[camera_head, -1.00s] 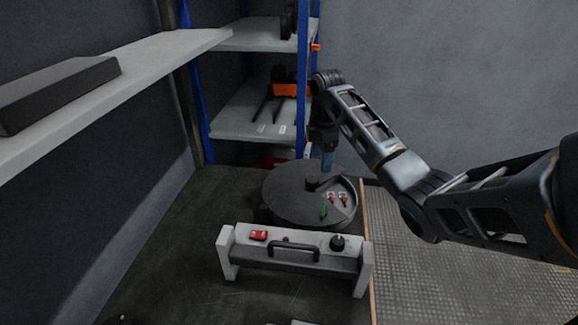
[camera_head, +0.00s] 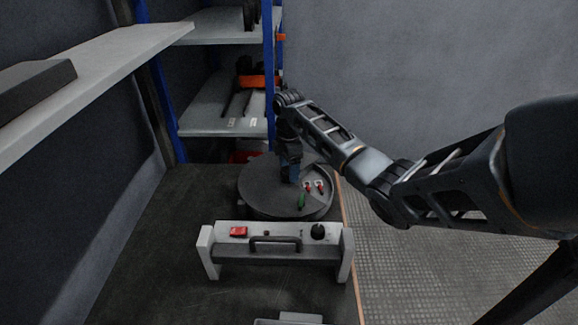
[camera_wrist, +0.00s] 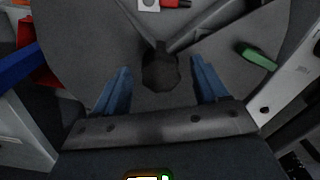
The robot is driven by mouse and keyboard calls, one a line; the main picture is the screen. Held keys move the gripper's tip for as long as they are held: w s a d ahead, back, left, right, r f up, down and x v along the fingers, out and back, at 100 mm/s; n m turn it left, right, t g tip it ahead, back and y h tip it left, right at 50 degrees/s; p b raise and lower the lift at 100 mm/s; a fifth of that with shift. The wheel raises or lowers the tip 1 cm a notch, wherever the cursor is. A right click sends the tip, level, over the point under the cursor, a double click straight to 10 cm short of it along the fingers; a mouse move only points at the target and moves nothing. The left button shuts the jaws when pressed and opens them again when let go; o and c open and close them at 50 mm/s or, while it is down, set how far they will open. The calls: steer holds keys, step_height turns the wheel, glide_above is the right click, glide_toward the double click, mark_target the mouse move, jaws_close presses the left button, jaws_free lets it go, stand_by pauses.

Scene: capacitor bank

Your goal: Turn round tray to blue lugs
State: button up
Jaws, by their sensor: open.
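The round tray (camera_head: 262,195) is a dark grey disc on the bench, with one open wedge compartment facing right. No blue lugs show. The wrist view shows the tray from above (camera_wrist: 90,45), with a dark central knob (camera_wrist: 160,70). My gripper (camera_wrist: 160,92) is open, its blue fingers on either side of the knob with gaps between. In the head view my gripper (camera_head: 290,172) points down over the tray's middle and hides the knob.
A grey panel with a handle (camera_head: 275,240), a red switch (camera_head: 238,231) and a black dial (camera_head: 318,231) stands in front of the tray. Blue-post shelves (camera_head: 222,115) stand behind. The bench (camera_head: 170,240) is clear on the left.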

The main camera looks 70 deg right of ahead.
steer(key=shift+c, duration=0.4)
jaws_close()
